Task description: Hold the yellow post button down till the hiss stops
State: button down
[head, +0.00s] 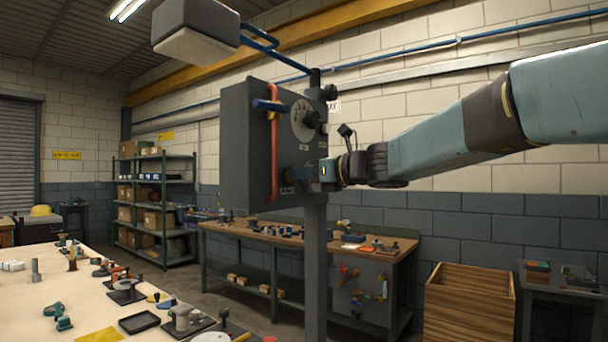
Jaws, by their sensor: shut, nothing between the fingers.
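A dark grey control box (240,150) stands on a grey post (315,260) in the middle of the head view. Its side face carries a round grey dial (303,118), a black knob and small pale labels. My gripper (303,174) comes in from the right and is shut and empty, its tip at the lower part of that face. No yellow button shows. The gripper covers the spot at its tip, so I cannot tell whether it touches or presses a button there.
A red bar (274,150) and a blue handle (268,105) stick out from the box. A pale table (45,300) with many small parts lies at lower left. A workbench (345,249) and a wooden crate (468,305) stand behind.

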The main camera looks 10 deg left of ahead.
jog(key=shift+s+a+f, duration=0.25)
jog(key=shift+a+f, duration=0.1)
jog(key=shift+f, duration=0.1)
jog(key=w+v, duration=0.1)
jog(key=v, duration=1.3)
jog(key=shift+d+r, duration=0.35)
jog(key=shift+d, duration=0.1)
jog(key=shift+s, duration=0.15)
jog(key=s+d+f+n+h, duration=0.8)
jog(key=s+d+f+n, duration=0.3)
jog(key=d+f, duration=0.3)
jog(key=s+d+f+n+h, duration=0.8)
jog(key=s+d+f+n, duration=0.3)
jog(key=d+f, duration=0.3)
jog(key=shift+s+g, duration=0.25)
jog(key=shift+g, duration=0.05)
jog(key=shift+d, duration=0.1)
